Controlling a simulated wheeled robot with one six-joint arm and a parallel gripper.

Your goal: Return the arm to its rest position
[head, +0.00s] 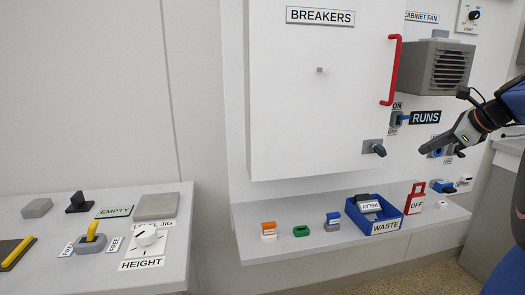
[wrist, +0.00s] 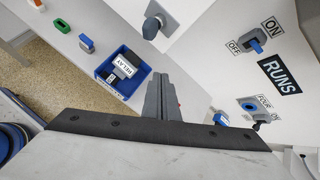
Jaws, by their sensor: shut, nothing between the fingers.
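My arm reaches in from the right edge of the head view, and my gripper (head: 424,150) points left in front of the panel, just under the RUNS label. In the wrist view my gripper (wrist: 160,80) has its two grey fingers closed together with nothing between them. From the wrist camera the fingers show to the right of the blue WASTE bin, below the dark knob. The head view cannot show for certain whether the fingers touch the panel.
The blue waste bin (head: 374,222) holds a relay on the shelf (head: 330,245). A red handle (head: 391,70), a dark knob (head: 374,148), a grey fan box (head: 437,66) and a blue switch (head: 398,119) stick out from the panel.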

